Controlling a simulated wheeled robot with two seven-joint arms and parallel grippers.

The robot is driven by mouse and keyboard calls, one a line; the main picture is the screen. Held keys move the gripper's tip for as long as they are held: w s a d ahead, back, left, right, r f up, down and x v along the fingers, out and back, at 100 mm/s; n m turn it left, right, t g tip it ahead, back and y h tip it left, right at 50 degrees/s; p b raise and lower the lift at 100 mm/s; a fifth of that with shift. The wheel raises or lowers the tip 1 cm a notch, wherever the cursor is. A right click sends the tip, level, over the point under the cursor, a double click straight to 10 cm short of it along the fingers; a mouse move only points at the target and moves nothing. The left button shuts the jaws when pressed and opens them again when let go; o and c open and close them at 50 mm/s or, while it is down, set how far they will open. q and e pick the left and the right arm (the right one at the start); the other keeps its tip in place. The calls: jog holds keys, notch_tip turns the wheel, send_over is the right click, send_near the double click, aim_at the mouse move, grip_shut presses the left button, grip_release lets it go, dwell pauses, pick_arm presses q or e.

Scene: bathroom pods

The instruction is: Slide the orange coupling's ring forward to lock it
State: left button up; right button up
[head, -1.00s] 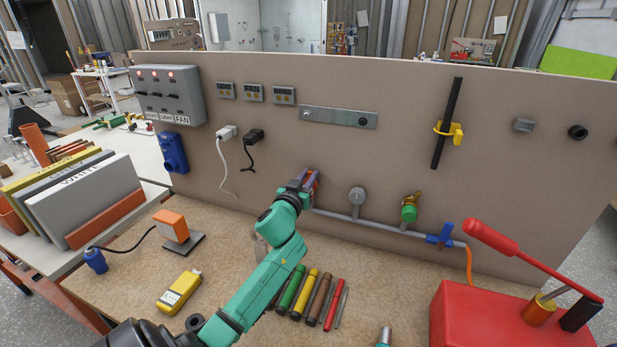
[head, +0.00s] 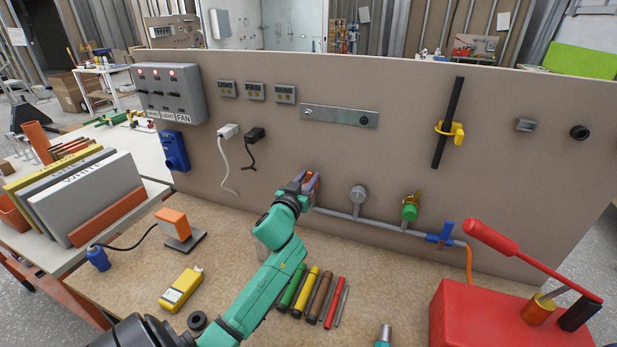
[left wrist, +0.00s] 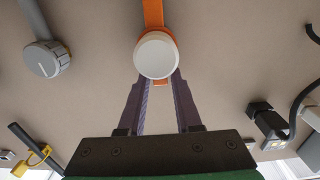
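The orange coupling (left wrist: 154,14) shows in the left wrist view, with a round pale cap (left wrist: 156,55) facing the camera. In the head view the coupling (head: 311,181) is small at the left end of the grey wall pipe (head: 340,216), partly covered by my gripper. My left gripper (left wrist: 161,78) has its two purple fingers apart, their tips at either side of the cap's lower edge. Whether they touch the coupling is unclear. The left gripper (head: 305,179) reaches the wall in the head view. The ring's position along the coupling cannot be made out.
A grey round fitting (head: 358,194), a green coupling (head: 409,211) and a blue valve (head: 440,236) sit along the pipe to the right. Plugs (head: 254,135) hang at the upper left. Coloured rods (head: 318,296) lie on the bench below my arm.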

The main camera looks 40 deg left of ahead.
pick_arm(q)
jog(key=shift+o, duration=0.6)
jog(key=shift+s+r, duration=0.1)
jog(key=shift+s, duration=0.05)
jog(key=shift+s+d, duration=0.1)
jog(key=shift+s, duration=0.05)
jog(key=b+v, duration=0.3)
jog(key=v, duration=1.1)
jog(key=shift+s+d, duration=0.1)
jog(key=shift+s, duration=0.05)
